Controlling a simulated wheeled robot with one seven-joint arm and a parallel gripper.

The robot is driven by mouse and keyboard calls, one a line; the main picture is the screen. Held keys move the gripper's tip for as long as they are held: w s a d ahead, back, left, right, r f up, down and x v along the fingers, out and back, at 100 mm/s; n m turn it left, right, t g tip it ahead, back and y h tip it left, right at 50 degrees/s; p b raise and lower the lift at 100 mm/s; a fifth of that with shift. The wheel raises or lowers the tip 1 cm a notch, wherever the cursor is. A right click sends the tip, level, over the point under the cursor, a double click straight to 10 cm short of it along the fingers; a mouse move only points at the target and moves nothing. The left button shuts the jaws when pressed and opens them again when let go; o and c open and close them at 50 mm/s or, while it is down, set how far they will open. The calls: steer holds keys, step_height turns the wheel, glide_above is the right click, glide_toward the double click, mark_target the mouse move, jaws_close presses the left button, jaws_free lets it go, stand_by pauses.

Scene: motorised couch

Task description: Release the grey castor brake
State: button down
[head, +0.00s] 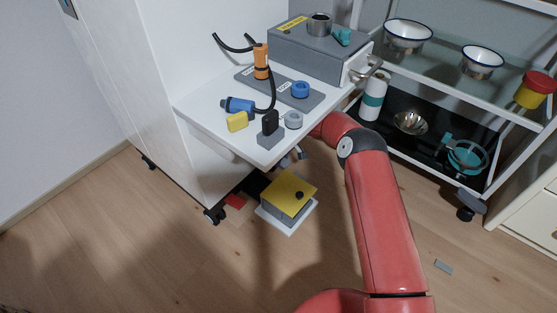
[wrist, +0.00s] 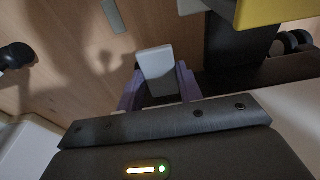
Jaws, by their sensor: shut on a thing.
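In the wrist view, a flat light grey tab (wrist: 155,60), which looks like the grey castor brake, stands between the purple fingers of my gripper (wrist: 158,80). My gripper is shut on it. Whether the tab is up or down, and the castor it belongs to, I cannot tell. In the head view, my gripper (head: 292,159) is a small part below the white shelf, mostly hidden by the shelf and my red arm. The brake itself is hidden there.
A grey box with a yellow top (head: 289,195) stands on the floor under the white shelf (head: 205,110). A black castor (head: 213,215) is at the white cabinet's corner. A trolley castor (head: 467,208) stands at right. A small grey piece (head: 443,267) lies on open floor.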

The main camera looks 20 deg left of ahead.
stand_by(0.3)
steer(key=c, duration=0.9)
jaws_free()
steer(key=shift+d+p, duration=0.1)
steer(key=shift+p, duration=0.45)
